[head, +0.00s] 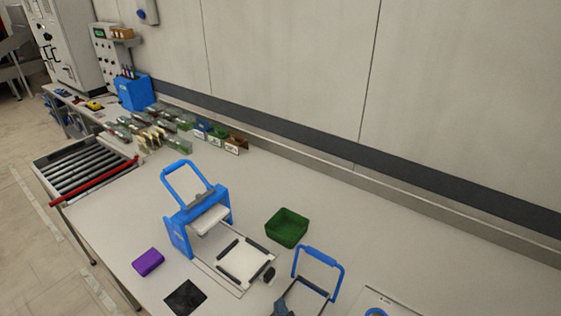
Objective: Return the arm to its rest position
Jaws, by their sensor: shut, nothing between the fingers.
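My gripper and arm do not show in the head view, so the arm's pose cannot be seen. The white worktable (120,215) runs along the wall. A blue press with a raised loop handle (182,233) stands on it, with a white plate on its base in front. A second device with a blue handle (341,285) is partly cut off at the bottom edge.
A green open bin (287,227), a purple block (148,262) and a black square pad (185,297) lie around the press. A roller conveyor (82,171) with a red bar (95,182) is at left. Small labelled bins stand at the back. The table's right part is mostly clear.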

